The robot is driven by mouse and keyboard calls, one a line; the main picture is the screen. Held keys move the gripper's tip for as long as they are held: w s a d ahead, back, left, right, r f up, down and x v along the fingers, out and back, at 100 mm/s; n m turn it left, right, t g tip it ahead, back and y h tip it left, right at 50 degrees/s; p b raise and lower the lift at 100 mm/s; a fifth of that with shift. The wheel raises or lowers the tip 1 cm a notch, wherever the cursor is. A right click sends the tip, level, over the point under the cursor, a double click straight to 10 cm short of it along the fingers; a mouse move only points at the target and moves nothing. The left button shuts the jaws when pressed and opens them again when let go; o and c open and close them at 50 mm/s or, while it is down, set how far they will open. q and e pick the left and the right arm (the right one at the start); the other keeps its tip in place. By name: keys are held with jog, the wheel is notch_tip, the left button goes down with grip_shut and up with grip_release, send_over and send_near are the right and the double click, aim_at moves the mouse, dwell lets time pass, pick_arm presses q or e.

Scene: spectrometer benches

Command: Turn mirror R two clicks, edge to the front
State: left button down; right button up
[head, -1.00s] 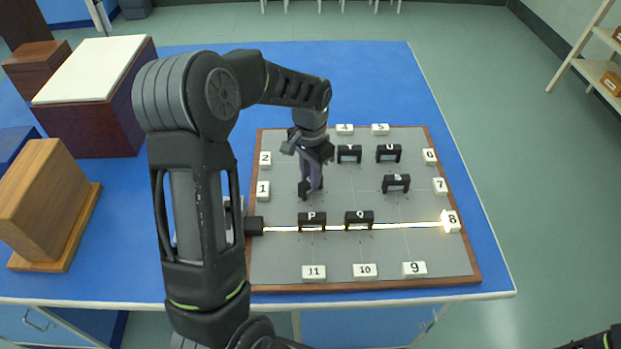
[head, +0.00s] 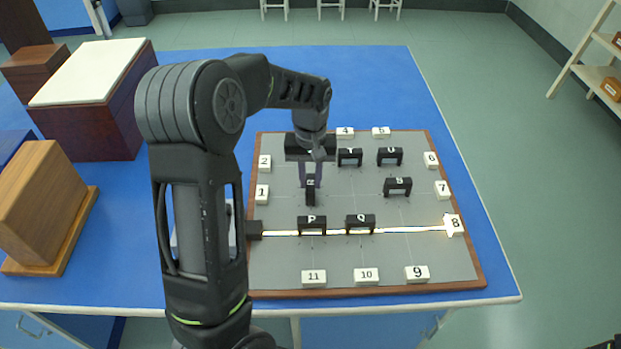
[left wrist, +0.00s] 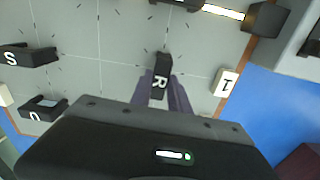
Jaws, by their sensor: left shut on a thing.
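Mirror R (head: 310,196) is a small black block with a white letter. It stands on the left part of the grey board (head: 355,252), behind mirror P (head: 312,225). In the head view its narrow edge faces the front. My left gripper (head: 311,180) points down from above, its two fingers shut on mirror R. The left wrist view shows mirror R (left wrist: 160,82) upright between the fingers (left wrist: 161,92). The gripper body hides the board behind it. No right gripper shows clearly; only a dark scrap is at the lower right corner.
Mirrors Q (head: 360,224), S (head: 397,187), T (head: 349,157) and U (head: 389,156) stand nearby. A bright beam runs from the black source (head: 254,229) past P and Q to tile 8 (head: 455,225). Numbered tiles line the board's edges. Wooden boxes stand at the left.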

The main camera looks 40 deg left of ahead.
aim_at(310, 183)
pick_arm(q)
jog(key=shift+n, duration=0.3)
jog(key=c, duration=1.2)
grip_release()
jog(key=shift+c, duration=0.2)
jog(key=shift+r, duration=0.1)
notch_tip(310, 183, up, 8)
jog(key=shift+f+b, duration=0.15)
jog(key=shift+b, duration=0.2)
